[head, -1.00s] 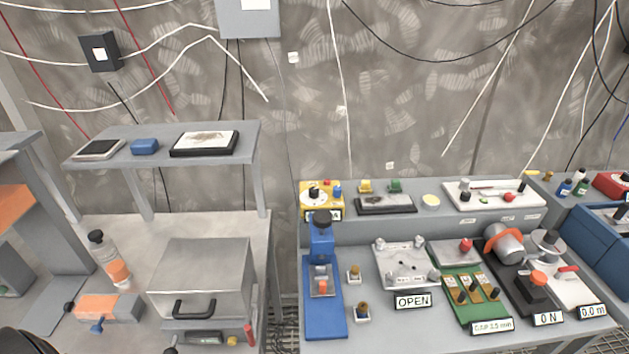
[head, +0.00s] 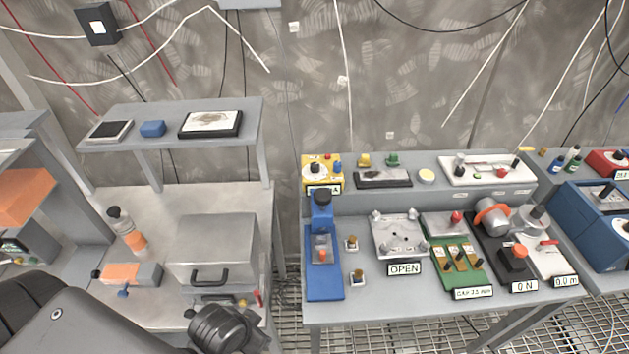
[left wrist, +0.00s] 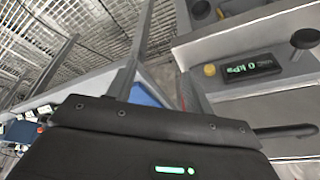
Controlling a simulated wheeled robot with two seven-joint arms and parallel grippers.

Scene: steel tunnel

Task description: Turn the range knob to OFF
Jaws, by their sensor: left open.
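A yellow meter box (head: 322,173) with a dark knob on a white dial (head: 315,172) stands at the left end of the raised shelf on the right bench. It is the likeliest place of the range knob, but its markings are too small to read, so I cannot tell its setting. A label below it is partly hidden by the blue stand. My left arm comes in at the lower left, and its dark gripper (head: 228,330) is low in front of the left bench, well away from the yellow box. It is open, with nothing seen in it. My right gripper is out of view.
A blue stand (head: 323,265) rises just in front of the yellow box. A metal box (head: 215,245) stands on the left bench under a small shelf (head: 178,125). A gap separates the benches.

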